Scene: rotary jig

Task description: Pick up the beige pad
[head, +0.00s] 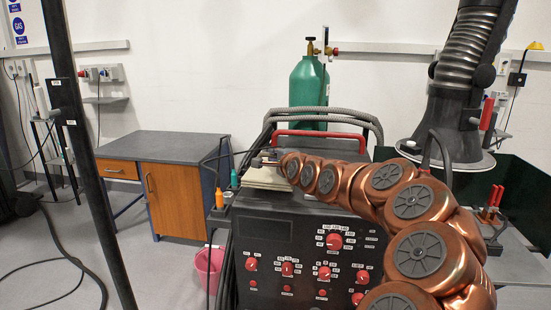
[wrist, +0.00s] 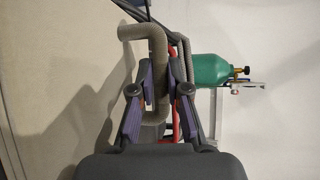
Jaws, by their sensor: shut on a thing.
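The beige pad (head: 266,178) shows in the head view at the top left of the black control box. It is a pale, flat block, partly covered by my arm's end. My gripper (head: 262,160) is at the pad's upper edge and is shut on it. In the wrist view, the fingers of my gripper (wrist: 164,75) have a gap between them, with a grey ribbed hose (wrist: 157,60) showing in line with the gap. The pad cannot be made out clearly in that view, and whether it is clear of the box top cannot be told.
The black control box (head: 290,245) has red knobs and a red handle (head: 320,134). Ribbed hoses (head: 345,113) loop behind it, near a green gas cylinder (head: 308,85). A cabinet (head: 165,180) stands left. A fume extraction hood (head: 445,130) hangs right. Open floor lies at left.

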